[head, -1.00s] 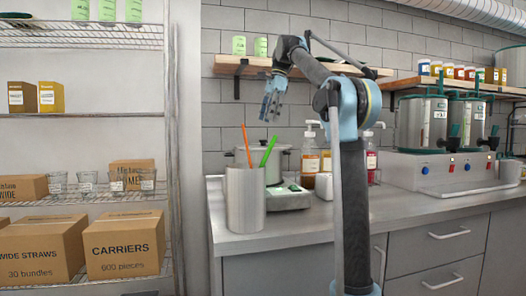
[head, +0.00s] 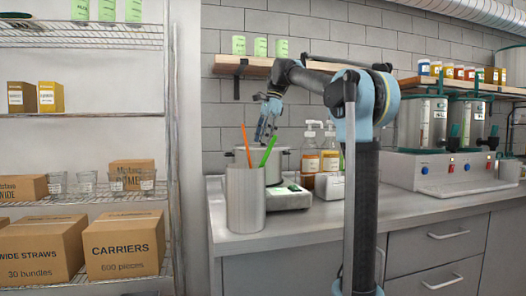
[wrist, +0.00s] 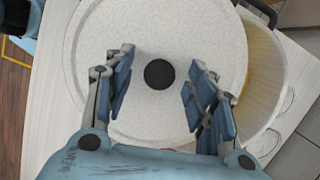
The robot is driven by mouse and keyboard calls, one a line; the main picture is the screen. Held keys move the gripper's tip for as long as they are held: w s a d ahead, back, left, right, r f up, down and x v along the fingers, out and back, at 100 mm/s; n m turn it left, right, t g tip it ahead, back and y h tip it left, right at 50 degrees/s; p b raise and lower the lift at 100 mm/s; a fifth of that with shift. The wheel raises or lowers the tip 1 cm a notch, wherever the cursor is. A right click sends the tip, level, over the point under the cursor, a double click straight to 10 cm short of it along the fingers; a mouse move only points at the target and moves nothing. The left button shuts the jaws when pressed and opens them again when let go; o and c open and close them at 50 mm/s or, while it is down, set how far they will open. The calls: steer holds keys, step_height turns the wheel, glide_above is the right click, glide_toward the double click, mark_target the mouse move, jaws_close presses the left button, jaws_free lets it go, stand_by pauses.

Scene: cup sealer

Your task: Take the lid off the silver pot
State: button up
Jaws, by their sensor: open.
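A curved, yellowish part of the pot (wrist: 266,60) shows beyond the lid's right edge. My gripper (wrist: 158,82) is open and empty, with one finger on each side of the knob and gaps between. In the head view my gripper (head: 263,132) points down just above the pot.
The metal cylinder (head: 245,202) holds an orange and a green stick in front of the pot. A small scale-like device (head: 288,198) and pump bottles (head: 311,153) stand to the right. A wall shelf (head: 245,66) is above.

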jaws_close()
stand_by(0.3)
